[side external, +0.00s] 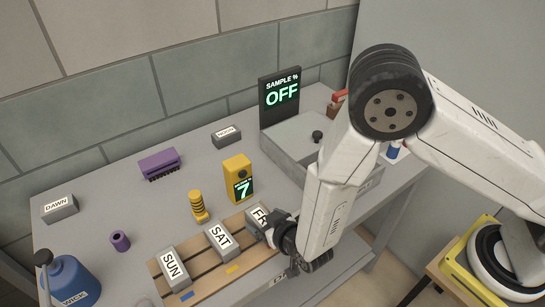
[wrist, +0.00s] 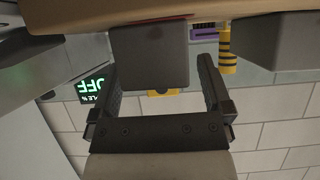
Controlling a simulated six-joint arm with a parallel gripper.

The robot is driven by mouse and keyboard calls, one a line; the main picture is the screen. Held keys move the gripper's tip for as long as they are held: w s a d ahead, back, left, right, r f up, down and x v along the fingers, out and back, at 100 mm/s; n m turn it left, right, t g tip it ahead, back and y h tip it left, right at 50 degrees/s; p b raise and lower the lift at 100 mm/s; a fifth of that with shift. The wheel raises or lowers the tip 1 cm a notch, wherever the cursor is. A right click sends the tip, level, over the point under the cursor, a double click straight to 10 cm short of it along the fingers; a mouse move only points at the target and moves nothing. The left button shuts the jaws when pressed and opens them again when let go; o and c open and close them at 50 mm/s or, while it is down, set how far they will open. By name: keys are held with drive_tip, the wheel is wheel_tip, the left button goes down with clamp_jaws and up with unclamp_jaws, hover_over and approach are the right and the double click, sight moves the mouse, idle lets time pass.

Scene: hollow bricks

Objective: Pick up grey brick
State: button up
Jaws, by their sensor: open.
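Three grey bricks labelled SUN (side external: 172,268), SAT (side external: 222,240) and FRI (side external: 258,216) stand in a row on a slatted wooden rack (side external: 205,284). Two more grey bricks, DAWN (side external: 60,208) and one with a small label (side external: 226,136), lie on the table. My gripper (side external: 265,231) is at the FRI brick, which it partly hides. In the wrist view my open gripper (wrist: 166,65) has one finger on each side of a grey brick (wrist: 148,58), with gaps showing. Another grey brick (wrist: 272,40) is off to the right there.
A yellow block showing 7 (side external: 238,178) and a yellow striped post (side external: 198,206) stand behind the rack. A grey bin (side external: 290,150) and an OFF display (side external: 280,97) stand at the back right. A purple brush (side external: 159,163), purple ring (side external: 120,241) and blue bottle (side external: 75,280) are left.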

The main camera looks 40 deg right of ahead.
clamp_jaws()
drive_tip(key=shift+r, duration=0.2)
wheel_tip(320, 180, up, 10)
drive_tip(key=shift+f, duration=0.15)
idle(0.9)
idle(0.5)
